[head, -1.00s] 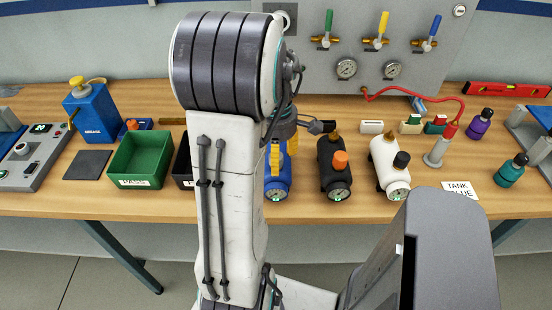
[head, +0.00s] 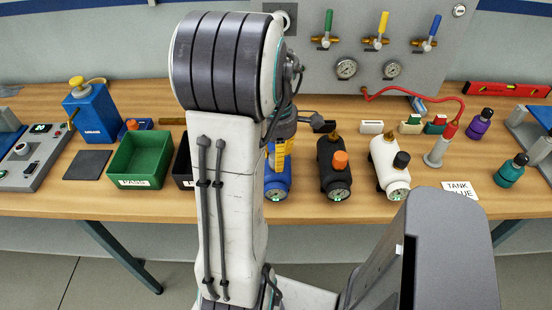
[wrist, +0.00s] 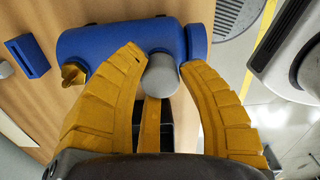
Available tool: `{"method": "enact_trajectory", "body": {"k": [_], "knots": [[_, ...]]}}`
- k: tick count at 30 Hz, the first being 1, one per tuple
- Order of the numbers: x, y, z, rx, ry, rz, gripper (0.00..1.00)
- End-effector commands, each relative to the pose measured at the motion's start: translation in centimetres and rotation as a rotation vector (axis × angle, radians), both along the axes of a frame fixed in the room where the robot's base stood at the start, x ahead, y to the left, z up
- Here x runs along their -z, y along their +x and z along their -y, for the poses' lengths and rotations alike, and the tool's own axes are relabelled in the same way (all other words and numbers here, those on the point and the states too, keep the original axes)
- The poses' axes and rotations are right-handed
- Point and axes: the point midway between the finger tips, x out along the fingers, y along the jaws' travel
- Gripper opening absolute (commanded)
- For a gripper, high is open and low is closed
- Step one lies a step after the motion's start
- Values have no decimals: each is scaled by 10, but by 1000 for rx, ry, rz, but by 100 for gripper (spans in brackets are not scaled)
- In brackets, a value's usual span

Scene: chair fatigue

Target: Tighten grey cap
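The blue tank (wrist: 105,43) lies across the top of the wrist view, and its front with a gauge shows in the head view (head: 277,186). The grey cap (wrist: 162,76) stands out from the tank's side, nearer its right end in the wrist view. In the head view my gripper (head: 279,152) is above the blue tank, partly behind my arm, and the cap is hidden.
A black tank with an orange cap (head: 340,160) and a white tank with a black cap (head: 401,160) stand to the right. A green bin (head: 140,158) is at the left.

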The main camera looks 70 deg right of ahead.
Motion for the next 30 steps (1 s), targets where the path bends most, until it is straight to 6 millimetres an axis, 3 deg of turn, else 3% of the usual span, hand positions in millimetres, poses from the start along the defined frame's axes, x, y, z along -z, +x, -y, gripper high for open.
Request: {"method": "enact_trajectory", "body": {"k": [8,14,24,30], "knots": [[1,0,-2,0,5,-1,0],[1,0,-2,45,7,-2,0],[2,-1,-3,319,8,-4,0],[2,-1,-4,355,10,-5,0]]}}
